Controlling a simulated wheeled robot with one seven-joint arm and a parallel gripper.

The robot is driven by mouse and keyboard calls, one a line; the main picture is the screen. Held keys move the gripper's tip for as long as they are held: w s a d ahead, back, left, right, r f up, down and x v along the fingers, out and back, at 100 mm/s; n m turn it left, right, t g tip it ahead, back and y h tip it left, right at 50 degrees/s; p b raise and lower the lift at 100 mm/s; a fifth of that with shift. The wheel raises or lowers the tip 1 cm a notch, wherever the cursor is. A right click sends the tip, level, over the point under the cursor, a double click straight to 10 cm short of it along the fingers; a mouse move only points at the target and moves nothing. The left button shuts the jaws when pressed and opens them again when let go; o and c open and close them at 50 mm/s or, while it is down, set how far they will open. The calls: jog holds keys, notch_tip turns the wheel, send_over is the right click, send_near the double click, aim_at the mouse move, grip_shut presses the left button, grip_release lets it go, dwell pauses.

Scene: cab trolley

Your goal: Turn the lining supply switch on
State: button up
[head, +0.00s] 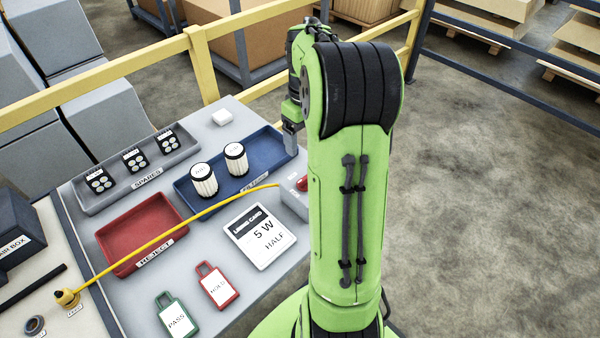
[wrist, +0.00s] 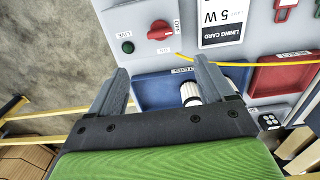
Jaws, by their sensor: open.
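The lining supply switch is a red knob (wrist: 160,30) on a grey box, with small ON and OFF labels beside it in the wrist view. I cannot tell clearly which label the knob points to. A round dark green lamp (wrist: 127,47) sits by a LIVE label. In the head view the grey switch box (head: 292,201) is partly hidden behind my arm. My gripper (wrist: 162,67) is open and empty, its fingers apart from the knob. In the head view my gripper (head: 290,150) is over the right end of the blue tray (head: 205,207).
The blue tray holds two white cylinders (head: 203,180). A yellow cable (head: 200,214) runs from the switch box over the red reject tray (head: 118,232). A lining card (head: 262,235) reading 5 W HALF lies beside the box. A yellow rail (head: 130,73) runs behind the table.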

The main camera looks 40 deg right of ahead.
aim_at(304, 177)
notch_tip(304, 177, down, 15)
jog(key=b, duration=0.3)
jog(key=shift+r+b, duration=0.2)
jog(key=shift+b, duration=0.2)
jog(key=shift+r, duration=0.1)
jog(key=c, duration=1)
jog(key=shift+c, duration=0.2)
